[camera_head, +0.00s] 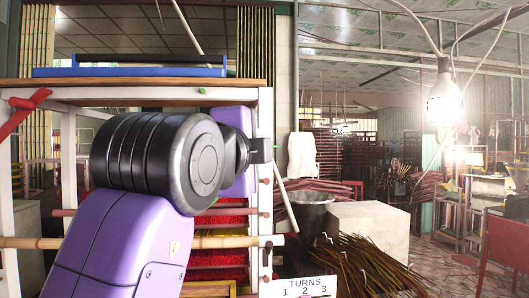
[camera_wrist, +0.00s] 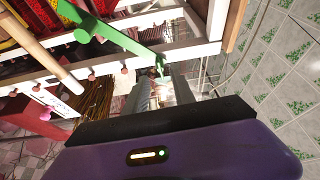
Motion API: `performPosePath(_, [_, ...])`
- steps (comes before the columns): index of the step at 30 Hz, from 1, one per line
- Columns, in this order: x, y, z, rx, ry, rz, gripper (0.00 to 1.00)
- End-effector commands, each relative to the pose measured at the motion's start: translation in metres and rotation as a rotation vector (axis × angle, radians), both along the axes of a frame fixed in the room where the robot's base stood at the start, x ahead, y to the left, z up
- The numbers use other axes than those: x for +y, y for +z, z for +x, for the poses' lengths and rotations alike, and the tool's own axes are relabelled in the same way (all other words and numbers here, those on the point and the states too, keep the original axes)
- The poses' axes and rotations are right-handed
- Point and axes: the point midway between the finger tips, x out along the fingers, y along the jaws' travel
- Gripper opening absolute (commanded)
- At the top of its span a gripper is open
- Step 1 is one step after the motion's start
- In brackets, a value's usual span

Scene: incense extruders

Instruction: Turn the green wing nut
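The green wing nut (camera_wrist: 118,36) shows in the wrist view as a long green bar with a round hub, in front of the white frame. Its near end (camera_wrist: 160,68) hangs at the mouth of my gripper (camera_wrist: 162,78). My grey fingers stand apart with a gap between them. I cannot tell whether they touch the green end. In the head view my arm covers the green wing nut and most of my gripper (camera_head: 260,150).
A red wing handle (camera_head: 24,112) sits on the white frame (camera_head: 265,110) at the left. A blue tray (camera_head: 130,72) lies on top. A bamboo pole (camera_head: 40,243) crosses the frame. A "TURNS 1 2 3" sign (camera_head: 305,287) stands low. A dark bucket (camera_head: 311,215) and incense sticks (camera_head: 355,265) are at right.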

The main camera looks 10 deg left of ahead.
Motion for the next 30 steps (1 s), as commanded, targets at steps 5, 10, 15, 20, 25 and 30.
performPosePath(5, [0.002,-0.001,-0.021,0.001,-0.001,0.0,0.31])
performPosePath(10, [0.002,-0.001,-0.028,0.001,-0.001,0.0,0.31])
performPosePath(15, [0.002,-0.001,-0.027,0.001,-0.001,0.0,0.31])
performPosePath(20, [0.002,-0.001,-0.027,0.001,-0.001,0.0,0.31])
performPosePath(25, [0.002,0.001,-0.027,-0.003,-0.002,-0.044,0.31])
performPosePath(30, [0.006,0.032,-0.032,-0.109,0.015,-0.181,0.31])
